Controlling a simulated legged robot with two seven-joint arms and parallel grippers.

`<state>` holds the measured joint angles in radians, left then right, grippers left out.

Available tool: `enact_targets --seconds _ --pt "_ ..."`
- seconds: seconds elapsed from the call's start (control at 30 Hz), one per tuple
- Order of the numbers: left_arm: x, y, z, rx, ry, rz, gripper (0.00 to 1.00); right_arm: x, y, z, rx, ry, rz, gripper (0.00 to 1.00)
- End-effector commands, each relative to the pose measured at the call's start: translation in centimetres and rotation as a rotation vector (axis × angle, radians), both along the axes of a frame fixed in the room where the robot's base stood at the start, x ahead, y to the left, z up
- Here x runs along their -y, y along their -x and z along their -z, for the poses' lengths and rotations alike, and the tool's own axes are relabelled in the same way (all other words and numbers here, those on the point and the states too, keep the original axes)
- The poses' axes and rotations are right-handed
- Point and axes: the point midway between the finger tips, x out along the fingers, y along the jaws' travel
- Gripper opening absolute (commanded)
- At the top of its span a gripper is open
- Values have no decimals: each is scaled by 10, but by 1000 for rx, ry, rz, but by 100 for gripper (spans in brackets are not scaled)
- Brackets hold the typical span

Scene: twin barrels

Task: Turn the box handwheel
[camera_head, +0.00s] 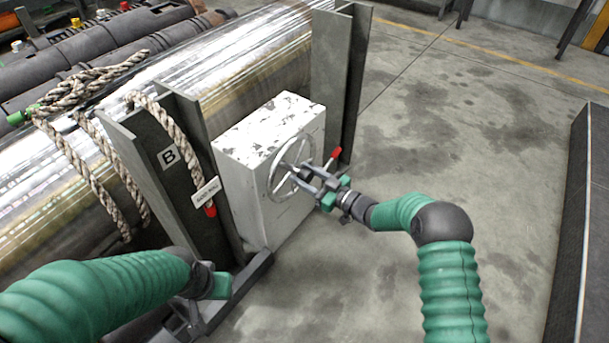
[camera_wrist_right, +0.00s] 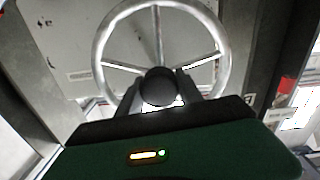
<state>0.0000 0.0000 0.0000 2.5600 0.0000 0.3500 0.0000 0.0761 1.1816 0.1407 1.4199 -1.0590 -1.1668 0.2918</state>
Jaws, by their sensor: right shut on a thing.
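The handwheel (camera_head: 284,167) is a metal ring with spokes on the front face of a worn white box (camera_head: 262,140). In the right wrist view the wheel's ring (camera_wrist_right: 102,50) fills the upper middle, with the box face behind it. My right gripper (camera_head: 312,176) is at the wheel's right side and shut on it; in the right wrist view its fingers (camera_wrist_right: 160,90) meet at the dark round knob (camera_wrist_right: 158,86) in the lower part of the wheel. My left gripper (camera_head: 195,305) is low at the left, below the box; its fingers are partly hidden and their opening is unclear.
A shiny metal barrel (camera_head: 245,60) lies behind the box, with ropes (camera_head: 85,85) over it. A dark plate marked B (camera_head: 168,157) stands left of the box, a dark post (camera_head: 335,75) to its right. The floor (camera_head: 450,130) at right is clear up to a dark barrier (camera_head: 585,210).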

Motion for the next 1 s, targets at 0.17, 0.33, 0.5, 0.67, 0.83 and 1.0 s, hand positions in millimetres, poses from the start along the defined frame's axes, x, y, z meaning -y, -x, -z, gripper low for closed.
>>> enact_targets --seconds 0.17,0.33,0.5,0.67,0.83,1.0 --pt "0 0 -1 0 0 0 36 1 -1 1 23 19 3 0" --pt "0 0 -2 0 0 0 36 1 -1 1 83 64 3 0" --pt "0 0 -5 0 0 0 36 1 0 1 185 138 1 0" --pt "0 0 -7 0 0 0 36 2 -1 1 303 226 2 0" --pt "0 0 -8 0 0 0 36 1 -1 2 436 321 1 0" --pt "0 0 -8 0 0 0 36 1 0 2 567 416 0 0"
